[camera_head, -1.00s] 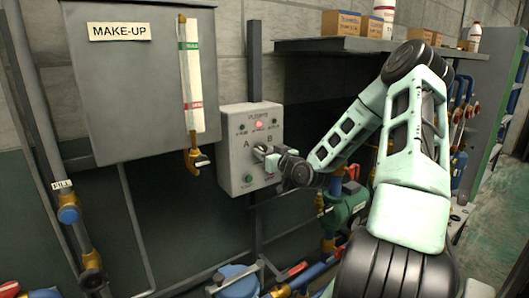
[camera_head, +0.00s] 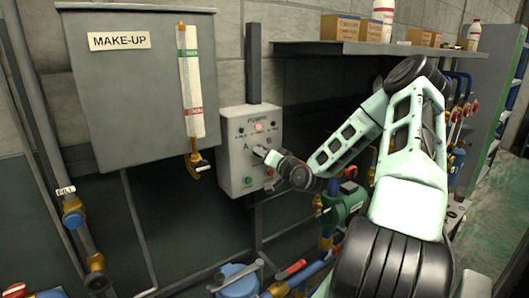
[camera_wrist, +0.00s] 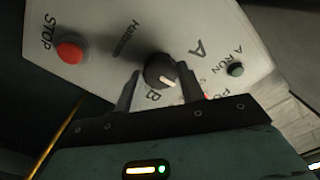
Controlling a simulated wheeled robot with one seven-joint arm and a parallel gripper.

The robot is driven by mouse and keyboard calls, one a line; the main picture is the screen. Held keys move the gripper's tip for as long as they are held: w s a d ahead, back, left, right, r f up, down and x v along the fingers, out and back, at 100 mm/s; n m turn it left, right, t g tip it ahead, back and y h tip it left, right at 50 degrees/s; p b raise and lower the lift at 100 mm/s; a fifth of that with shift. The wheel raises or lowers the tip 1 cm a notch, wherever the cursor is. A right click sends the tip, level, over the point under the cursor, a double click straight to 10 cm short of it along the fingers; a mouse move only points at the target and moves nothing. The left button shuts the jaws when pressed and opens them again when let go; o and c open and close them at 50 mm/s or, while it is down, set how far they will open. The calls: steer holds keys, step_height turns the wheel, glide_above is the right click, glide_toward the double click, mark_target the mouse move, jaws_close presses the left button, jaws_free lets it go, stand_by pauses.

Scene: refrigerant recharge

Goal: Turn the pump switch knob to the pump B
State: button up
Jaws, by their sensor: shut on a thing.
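The pump switch knob (camera_wrist: 160,72) is a dark round knob with a pale mark, on the front of a light grey control box (camera_head: 235,175). In the wrist view the letter A (camera_wrist: 198,48) is to its upper right and the letter B (camera_wrist: 157,97) just below. The pale mark points to the lower right, between the two letters. My gripper (camera_wrist: 160,90) is shut on the knob, one dark finger on each side. In the head view my gripper (camera_head: 262,153) reaches the box from the right and hides the knob.
A red STOP button (camera_wrist: 70,52) is on the panel, and a red light (camera_head: 258,126) glows at its top. The grey MAKE-UP cabinet (camera_head: 135,110) with its gauge tube (camera_head: 191,90) is to the left. A shelf (camera_head: 360,48) with boxes runs above my arm. Pipes and valves are below.

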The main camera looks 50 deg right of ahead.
steer(key=shift+m, duration=0.8)
steer(key=shift+r, duration=0.1)
steer(key=shift+m+p, duration=0.95)
steer(key=shift+m, duration=1.25)
